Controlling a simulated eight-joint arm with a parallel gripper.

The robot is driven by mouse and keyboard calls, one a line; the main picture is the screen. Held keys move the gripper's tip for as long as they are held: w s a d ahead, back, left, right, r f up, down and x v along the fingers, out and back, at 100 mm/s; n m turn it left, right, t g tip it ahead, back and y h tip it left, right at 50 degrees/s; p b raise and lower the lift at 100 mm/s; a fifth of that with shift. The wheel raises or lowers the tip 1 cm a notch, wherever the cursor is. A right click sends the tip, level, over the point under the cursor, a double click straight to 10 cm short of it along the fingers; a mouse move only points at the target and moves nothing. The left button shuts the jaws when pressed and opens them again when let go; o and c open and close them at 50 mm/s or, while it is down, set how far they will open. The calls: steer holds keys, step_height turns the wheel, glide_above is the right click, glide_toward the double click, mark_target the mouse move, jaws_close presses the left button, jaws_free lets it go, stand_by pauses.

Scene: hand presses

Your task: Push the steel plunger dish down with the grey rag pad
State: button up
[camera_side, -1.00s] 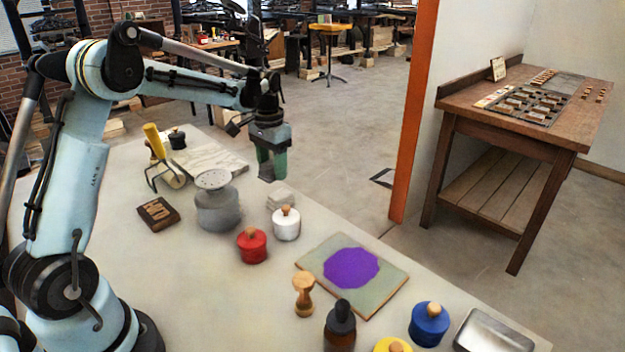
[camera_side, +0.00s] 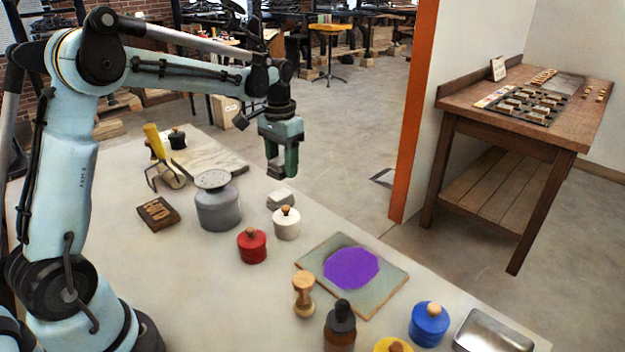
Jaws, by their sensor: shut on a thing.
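The steel plunger dish (camera_side: 213,180) is a round, perforated plate on top of a grey plunger can (camera_side: 218,210), which stands upright left of centre on the table. My gripper (camera_side: 281,170) is above the table, to the right of the dish and apart from it. Its fingers point down and are shut on a small light-grey piece, which looks like the grey rag pad (camera_side: 275,171), mostly hidden by the fingers. A pale grey block or folded stack (camera_side: 280,199) lies on the table below the gripper.
White (camera_side: 287,224) and red (camera_side: 252,246) knobbed pots stand right of the can. A wooden letter block (camera_side: 159,214) and a yellow-handled roller (camera_side: 160,155) are to its left. A board with purple ink (camera_side: 352,267) lies at the front right.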

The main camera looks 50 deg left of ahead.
steer(key=s+a+r, duration=0.5)
steer(key=s+a, duration=0.1)
steer(key=s, duration=0.1)
glide_toward(213, 178)
steer(key=shift+f, duration=2.9)
steer(key=shift+f, duration=1.15)
stand_by(0.5)
steer(key=shift+r, duration=3.5)
